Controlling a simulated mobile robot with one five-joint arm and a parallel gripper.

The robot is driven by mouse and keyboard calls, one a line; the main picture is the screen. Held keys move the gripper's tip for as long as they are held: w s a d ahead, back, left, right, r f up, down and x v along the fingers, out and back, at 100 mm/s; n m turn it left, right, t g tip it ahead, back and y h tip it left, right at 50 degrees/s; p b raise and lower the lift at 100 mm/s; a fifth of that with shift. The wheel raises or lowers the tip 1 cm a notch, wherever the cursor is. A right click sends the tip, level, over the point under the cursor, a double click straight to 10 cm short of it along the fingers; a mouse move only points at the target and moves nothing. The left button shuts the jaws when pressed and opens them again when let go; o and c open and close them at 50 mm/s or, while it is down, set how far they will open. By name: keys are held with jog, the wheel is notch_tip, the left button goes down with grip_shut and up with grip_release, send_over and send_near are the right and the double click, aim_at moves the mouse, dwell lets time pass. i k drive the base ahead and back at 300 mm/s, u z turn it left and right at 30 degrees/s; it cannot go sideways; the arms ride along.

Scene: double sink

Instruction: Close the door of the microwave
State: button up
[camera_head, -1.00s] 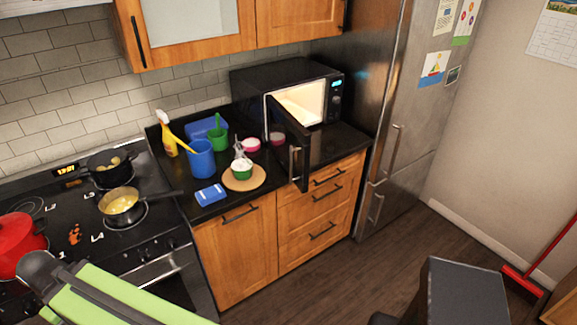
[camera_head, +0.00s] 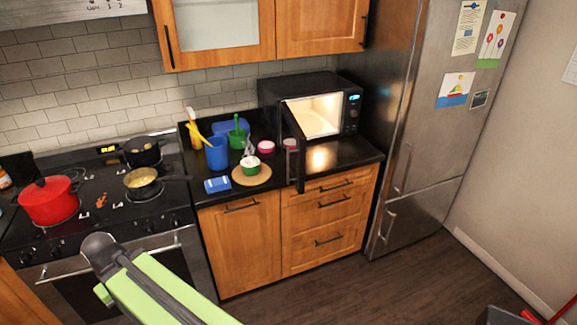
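The black microwave (camera_head: 293,88) stands on the counter at the back right, beside the fridge. Its door (camera_head: 293,146) is swung wide open toward the front, hinged on the left, and its free edge reaches the counter's front edge. The lit interior (camera_head: 318,113) shows and looks empty. A dark handle runs down the outer part of the door. My green and dark arm shows at the bottom left, in front of the stove and well apart from the microwave. My gripper's fingers cannot be made out in this view.
A white-filled green cup (camera_head: 251,166) on a round board, a blue cup (camera_head: 217,154), a blue sponge (camera_head: 217,185) and pink-rimmed cups stand left of the door. A red pot (camera_head: 49,201) is on the stove. The fridge (camera_head: 420,150) stands right. The floor before the drawers is clear.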

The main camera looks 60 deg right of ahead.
aim_at(294, 141)
jog(key=z, duration=0.15)
jog(key=i, duration=0.9)
jog(key=u, duration=0.1)
